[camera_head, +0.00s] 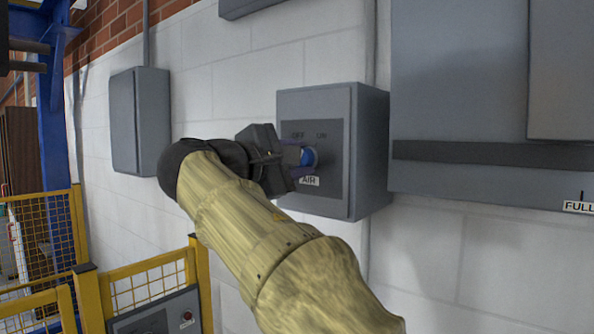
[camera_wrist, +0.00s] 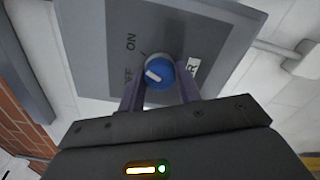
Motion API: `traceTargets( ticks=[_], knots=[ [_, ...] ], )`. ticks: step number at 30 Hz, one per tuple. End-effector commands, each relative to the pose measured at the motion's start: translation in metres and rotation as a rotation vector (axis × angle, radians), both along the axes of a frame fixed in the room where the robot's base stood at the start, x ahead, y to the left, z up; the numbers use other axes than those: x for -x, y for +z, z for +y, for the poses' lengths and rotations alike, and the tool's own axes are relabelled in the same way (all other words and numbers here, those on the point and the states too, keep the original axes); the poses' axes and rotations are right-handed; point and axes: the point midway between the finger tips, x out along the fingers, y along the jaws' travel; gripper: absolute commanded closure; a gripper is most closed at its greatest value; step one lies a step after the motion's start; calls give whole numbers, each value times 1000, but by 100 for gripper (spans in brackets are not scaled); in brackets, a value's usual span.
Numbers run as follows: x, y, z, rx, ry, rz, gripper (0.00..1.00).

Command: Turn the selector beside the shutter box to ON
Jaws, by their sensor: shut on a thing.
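The selector is a round blue knob (camera_head: 308,157) on the front of a grey box (camera_head: 342,98), with OFF and ON printed above it and an AIR label below. In the wrist view the selector (camera_wrist: 160,66) carries a white mark on its left side, toward the OFF print; its exact angle is hard to tell. My gripper (camera_head: 300,160) is shut on the selector, its two dark purple fingers on either side in the wrist view (camera_wrist: 160,84). In the head view the gripper hides part of the knob and panel.
A large grey cabinet (camera_head: 455,100) with a FULL label hangs at the right. A smaller grey box (camera_head: 140,120) is on the wall at the left. Yellow mesh fencing (camera_head: 150,278) and a low control panel (camera_head: 158,318) stand at the lower left.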

Motion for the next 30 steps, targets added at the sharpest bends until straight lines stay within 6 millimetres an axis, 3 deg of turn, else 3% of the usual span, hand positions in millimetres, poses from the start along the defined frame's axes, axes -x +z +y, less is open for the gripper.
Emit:
traceTargets(
  ticks=[19,20,23,30],
  knots=[
    [0,-1,-1,-65,-3,-47,89],
    [0,-1,-1,-64,-3,-46,64],
    [0,-1,-1,-64,-2,-47,45],
    [0,-1,0,-62,-2,-47,45]
  ],
)
